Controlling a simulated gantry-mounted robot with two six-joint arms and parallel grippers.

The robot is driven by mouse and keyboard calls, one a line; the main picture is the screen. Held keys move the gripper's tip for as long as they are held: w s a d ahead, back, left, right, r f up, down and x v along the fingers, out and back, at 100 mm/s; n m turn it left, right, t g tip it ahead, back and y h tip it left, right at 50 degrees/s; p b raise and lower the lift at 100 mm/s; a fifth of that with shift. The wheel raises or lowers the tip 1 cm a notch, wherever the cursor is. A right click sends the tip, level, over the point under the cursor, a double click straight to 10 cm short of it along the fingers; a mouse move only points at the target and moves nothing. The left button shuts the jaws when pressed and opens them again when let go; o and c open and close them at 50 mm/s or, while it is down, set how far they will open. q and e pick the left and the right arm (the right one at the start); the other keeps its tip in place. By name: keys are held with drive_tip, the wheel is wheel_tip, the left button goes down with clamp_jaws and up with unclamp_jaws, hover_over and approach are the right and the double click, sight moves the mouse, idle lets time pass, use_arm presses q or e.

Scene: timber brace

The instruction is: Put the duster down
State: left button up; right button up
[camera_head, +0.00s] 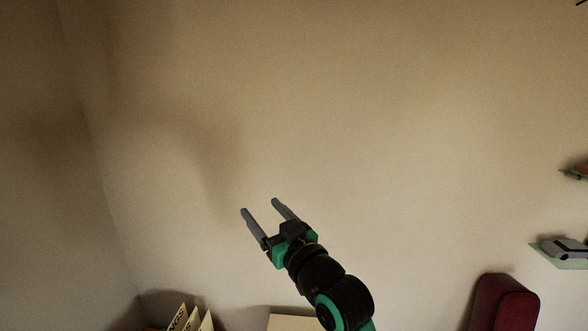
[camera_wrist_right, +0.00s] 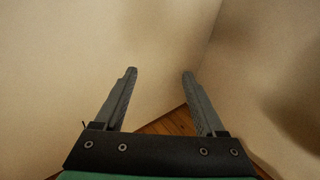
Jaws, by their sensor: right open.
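My right gripper (camera_head: 259,206) is raised in front of the bare wall in the head view, its two grey fingers apart with nothing between them. In the right wrist view the same gripper (camera_wrist_right: 159,75) is open and empty, with wall and a strip of wooden floor behind the fingers. No duster can be made out in either view. My left gripper is not in view.
A dark red rounded chair back (camera_head: 504,302) stands at the lower right. Wall shelves (camera_head: 560,258) with objects are at the right edge. Upright papers or books (camera_head: 190,318) show at the bottom left. The wall (camera_head: 350,130) around the gripper is clear.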

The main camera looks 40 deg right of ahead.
drive_tip(key=s+a+r+n+t+y, duration=0.1)
drive_tip(key=s+a+r+t, duration=0.3)
drive_tip(key=s+r, duration=0.5)
drive_tip(key=s+a+r+t+y, duration=0.3)
drive_tip(key=s+a+r, duration=0.4)
drive_tip(key=s+r, duration=0.3)
drive_tip(key=shift+s+n+t+y, duration=0.4)
drive_tip(key=shift+s+t, duration=0.1)
drive_tip(key=shift+s, duration=0.5)
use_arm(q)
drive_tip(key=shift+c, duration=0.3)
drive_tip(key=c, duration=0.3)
